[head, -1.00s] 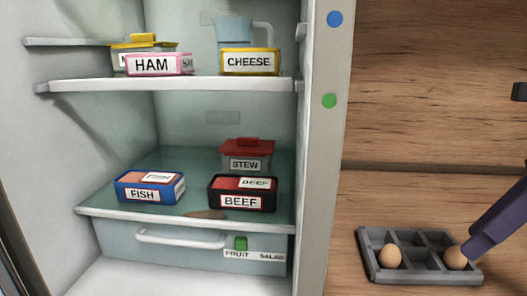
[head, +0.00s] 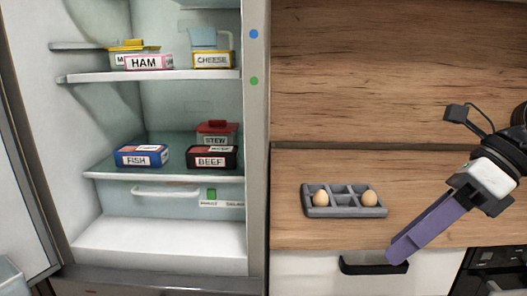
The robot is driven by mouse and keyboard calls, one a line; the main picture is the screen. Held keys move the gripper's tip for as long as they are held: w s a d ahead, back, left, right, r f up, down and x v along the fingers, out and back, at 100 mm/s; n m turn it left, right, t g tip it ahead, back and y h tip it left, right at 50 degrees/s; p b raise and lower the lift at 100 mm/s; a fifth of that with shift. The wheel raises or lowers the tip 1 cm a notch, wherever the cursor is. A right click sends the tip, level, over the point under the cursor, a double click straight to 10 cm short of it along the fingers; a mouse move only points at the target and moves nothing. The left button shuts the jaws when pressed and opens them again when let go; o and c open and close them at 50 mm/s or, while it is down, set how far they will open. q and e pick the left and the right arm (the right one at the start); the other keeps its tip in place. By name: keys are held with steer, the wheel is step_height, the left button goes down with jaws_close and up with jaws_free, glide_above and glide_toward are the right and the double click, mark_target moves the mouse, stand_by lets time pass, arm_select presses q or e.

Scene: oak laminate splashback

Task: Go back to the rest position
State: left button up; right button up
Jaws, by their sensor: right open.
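My right gripper (head: 398,252) comes in from the right, with purple fingers pointing down and left. It is open and empty, in front of the counter's front edge in the picture. A grey egg tray (head: 345,211) lies on the wooden counter, up and left of the fingertips and apart from them. One egg (head: 320,199) sits in a left compartment and another egg (head: 369,198) in a right compartment. My left gripper is out of view.
An open fridge (head: 258,150) stands at the left. Its shelves hold ham (head: 146,62), cheese (head: 212,60), fish (head: 142,155), beef (head: 211,157) and stew (head: 216,140) boxes. A dark drawer handle (head: 375,267) is below the counter (head: 440,160), near the fingers.

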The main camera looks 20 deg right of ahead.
steer(key=w+a+f+m+t+y, duration=0.1)
steer(key=w+a+m+t+y, duration=0.2)
steer(key=a+m+y, duration=0.3)
steer(key=w+a+f+m+t+y, duration=0.2)
steer(key=w+a+m+t+y, duration=0.15)
steer(key=a+m+y, duration=0.35)
steer(key=w+d+f+m+t+h, duration=0.15)
steer(key=f+m+t+h, duration=0.25)
steer(key=f+m+h, duration=0.5)
steer(key=d+f+m+t+h, duration=0.2)
steer(key=f+m+t+h, duration=0.3)
steer(key=f+m, duration=0.7)
steer(key=s+a+f+m+g+h, duration=0.1)
steer(key=s+a+f+m+g, duration=0.2)
steer(key=s+f, duration=0.5)
steer(key=s+a+f+m+g+h+p, duration=0.1)
steer(key=s+f+g, duration=0.5)
steer(key=f, duration=0.6)
steer(key=s+a+m+h, duration=0.1)
steer(key=s+m, duration=0.1)
steer(key=shift+s+a+f+h, duration=0.3)
steer(key=shift+a+f, duration=0.05)
steer(key=shift+a, duration=0.05)
steer(key=shift+w, duration=0.1)
